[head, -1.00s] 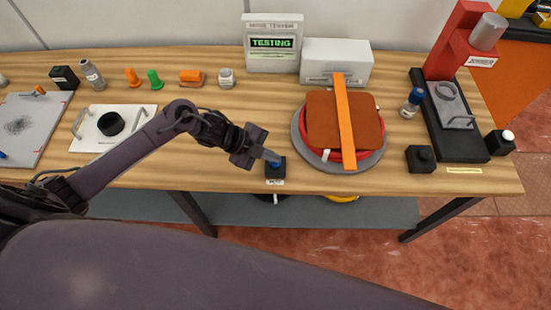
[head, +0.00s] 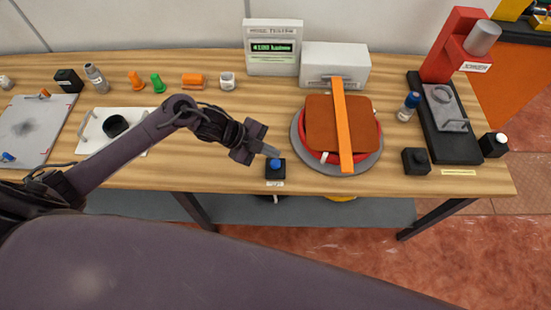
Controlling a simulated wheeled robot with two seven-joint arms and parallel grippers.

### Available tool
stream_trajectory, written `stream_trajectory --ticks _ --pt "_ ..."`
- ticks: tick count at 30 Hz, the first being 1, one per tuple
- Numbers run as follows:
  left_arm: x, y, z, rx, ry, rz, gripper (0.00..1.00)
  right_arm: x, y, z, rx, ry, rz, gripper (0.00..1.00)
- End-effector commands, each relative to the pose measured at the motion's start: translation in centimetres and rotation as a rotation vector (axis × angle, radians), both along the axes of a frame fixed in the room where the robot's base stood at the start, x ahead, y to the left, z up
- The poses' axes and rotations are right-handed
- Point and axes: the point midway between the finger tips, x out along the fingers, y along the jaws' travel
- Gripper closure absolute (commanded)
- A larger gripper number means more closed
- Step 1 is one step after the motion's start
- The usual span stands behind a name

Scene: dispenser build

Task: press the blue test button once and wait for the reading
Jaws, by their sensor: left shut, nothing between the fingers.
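The blue test button (head: 275,163) sits on a small black box (head: 276,175) at the table's front edge, with a small label before it. My left gripper (head: 272,152) is shut and empty, its fingertips just above and behind the button; the blue cap shows clear of them. The tester (head: 272,48) stands at the back, and its green display (head: 272,49) shows a line of small text that looks like a number and a unit, too small to read surely. My right gripper is not in view.
Right of the button, a grey round base (head: 300,150) carries a red ring, a brown pad and an orange strip (head: 342,125). A white box (head: 335,62) stands beside the tester. A red press (head: 450,48) stands at right. The table between gripper and tester is clear.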

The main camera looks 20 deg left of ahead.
Motion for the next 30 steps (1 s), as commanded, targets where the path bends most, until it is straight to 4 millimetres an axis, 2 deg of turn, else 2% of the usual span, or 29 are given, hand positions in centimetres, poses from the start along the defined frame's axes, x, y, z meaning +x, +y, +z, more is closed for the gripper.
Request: stream_trajectory --ticks 1,8,30 --pt "0.0 0.0 1.0 0.0 -0.001 -0.001 1.0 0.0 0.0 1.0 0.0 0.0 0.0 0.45" --pt "0.0 0.0 3.0 0.0 -0.001 -0.001 1.0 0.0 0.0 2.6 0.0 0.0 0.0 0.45" --pt "0.0 0.0 3.0 -0.001 0.0 -0.001 1.0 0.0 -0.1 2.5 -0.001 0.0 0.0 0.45"
